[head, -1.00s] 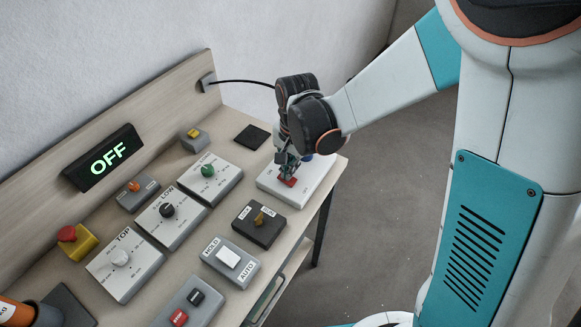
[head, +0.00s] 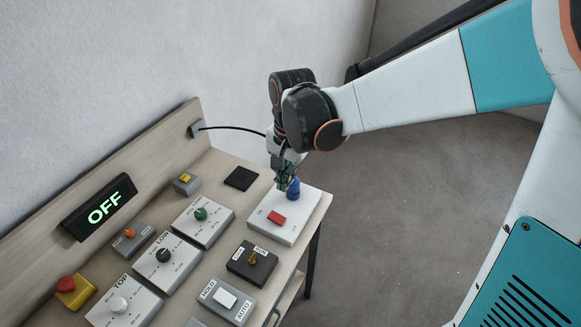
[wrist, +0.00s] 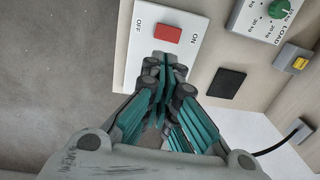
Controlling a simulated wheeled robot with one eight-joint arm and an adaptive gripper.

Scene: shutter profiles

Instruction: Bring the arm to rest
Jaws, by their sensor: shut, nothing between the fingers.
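My gripper (head: 287,181) is shut and empty, pointing down above the far part of the white switch box at the right end of the bench. In the wrist view its teal fingers (wrist: 166,75) are together, just beside the red rocker. The red rocker (head: 276,218) sits on the white switch box (head: 288,232) marked ON and OFF. It also shows in the wrist view (wrist: 167,33). A blue knob or lamp (head: 293,188) stands on the box right beside the fingertips; I cannot tell whether they touch it. The display (head: 100,206) reads OFF in green.
The bench holds a green-knob box (head: 204,221), a black-knob LOW box (head: 165,260), a TOP dial box (head: 124,305), a black key switch (head: 252,262) and a yellow-red stop button (head: 74,290). A black cable (head: 232,128) runs from the back panel. Floor at right is clear.

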